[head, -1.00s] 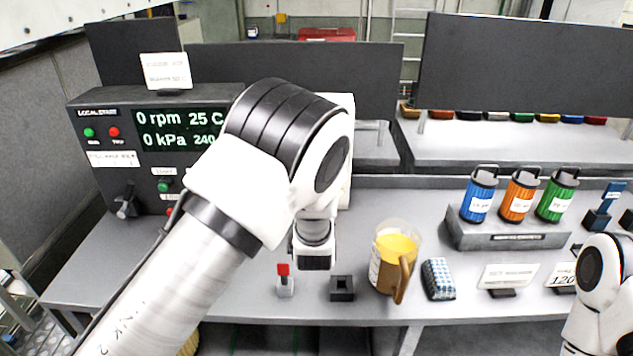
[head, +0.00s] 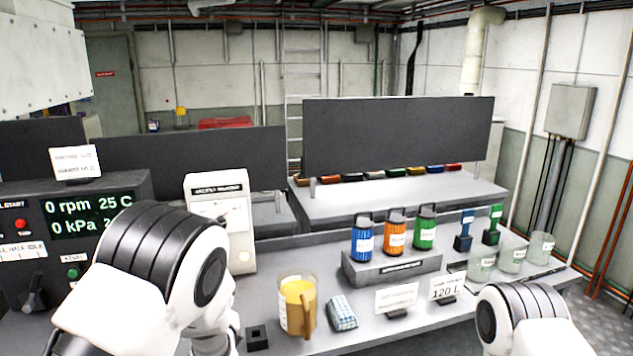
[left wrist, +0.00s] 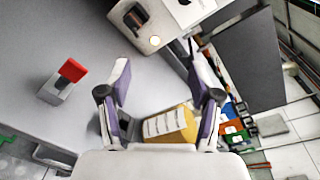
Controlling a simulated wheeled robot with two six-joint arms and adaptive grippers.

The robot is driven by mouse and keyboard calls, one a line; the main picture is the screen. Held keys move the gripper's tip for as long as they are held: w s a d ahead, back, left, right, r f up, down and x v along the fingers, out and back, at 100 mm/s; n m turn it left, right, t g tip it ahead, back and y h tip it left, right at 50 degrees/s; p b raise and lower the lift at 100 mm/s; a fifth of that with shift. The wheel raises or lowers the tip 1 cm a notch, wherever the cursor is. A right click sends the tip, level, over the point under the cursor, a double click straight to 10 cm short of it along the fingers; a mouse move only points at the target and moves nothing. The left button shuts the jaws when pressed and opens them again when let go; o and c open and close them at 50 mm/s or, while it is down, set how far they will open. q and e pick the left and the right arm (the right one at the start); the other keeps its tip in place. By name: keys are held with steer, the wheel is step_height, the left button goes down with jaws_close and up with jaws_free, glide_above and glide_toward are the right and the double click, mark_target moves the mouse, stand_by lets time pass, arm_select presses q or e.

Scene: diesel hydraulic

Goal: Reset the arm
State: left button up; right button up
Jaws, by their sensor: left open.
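My left arm comes in from the left in the head view, in front of the control panel (head: 95,215); its gripper is hidden there. In the left wrist view my left gripper (left wrist: 165,78) is open, its two purple-and-grey fingers apart with nothing between their tips. A small block with a red top (left wrist: 72,70) stands on the bench to the left of the fingers. The jug of yellow liquid (head: 298,303) stands on the bench; it also shows in the left wrist view (left wrist: 172,124), low between the finger bases. My right arm shows at the lower right of the head view, without its gripper.
A white box with a dial (head: 222,215) stands behind my left arm. A black socket (head: 257,338) and a checked cloth (head: 341,313) flank the jug. Blue, orange and green canisters (head: 396,232) stand on a raised block. Clear beakers (head: 513,258) are at the right.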

arm_select(q)
steer(key=s+a+f+n+g+h, duration=0.1)
steer(key=s+a+f+n+g, duration=0.2)
steer(key=s+f, duration=0.35)
steer(key=s+f+n+g+h, duration=0.1)
steer(key=s+f+n+g, duration=0.1)
steer(key=s+f+n, duration=0.45)
steer(key=s+a+f+n+g, duration=0.2)
steer(key=s+f+g, duration=0.15)
steer(key=f, duration=0.55)
steer(key=s+f+n+g+h, duration=0.1)
steer(key=s+n, duration=0.3)
steer(key=s, duration=0.4)
steer(key=s+f+n+g+h, duration=0.1)
steer(key=s+f+n+g, duration=0.2)
steer(key=s, duration=0.6)
steer(key=s+f+n+g, duration=0.3)
steer(key=s+n, duration=0.2)
steer(key=s, duration=0.3)
steer(key=shift+s+d+g+h, duration=0.35)
steer(key=shift+d+h, duration=0.05)
steer(key=shift+d, duration=0.05)
steer(key=shift+f, duration=0.1)
stand_by(2.8)
